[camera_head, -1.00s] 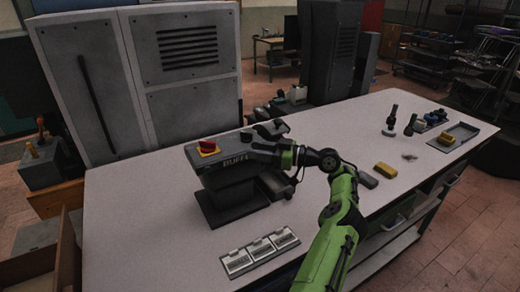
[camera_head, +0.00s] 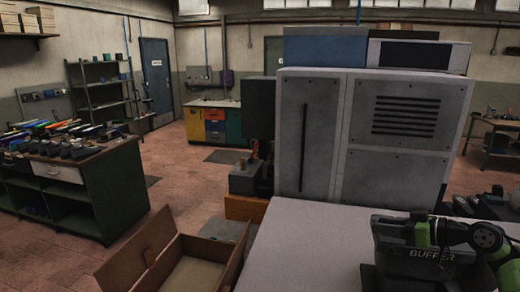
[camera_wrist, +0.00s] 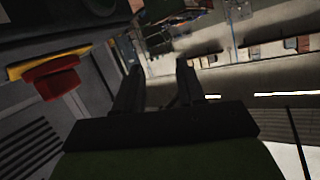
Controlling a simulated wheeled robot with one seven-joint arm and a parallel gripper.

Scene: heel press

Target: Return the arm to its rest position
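My arm is green and black and shows at the right edge of the head view (camera_head: 485,240), beside the dark buffer machine (camera_head: 415,255) on the pale worktop (camera_head: 310,255). My gripper cannot be made out there. In the wrist view, the two dark fingers of my gripper (camera_wrist: 158,78) stand apart with nothing seen between them. A red switch on a yellow plate (camera_wrist: 50,78) lies left of the fingers in the wrist view.
A tall grey cabinet (camera_head: 310,145) stands behind the worktop. An open wooden box (camera_head: 190,275) is on the floor at front left. A green bench with several items (camera_head: 75,185) stands far left. Open floor (camera_head: 165,200) lies between.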

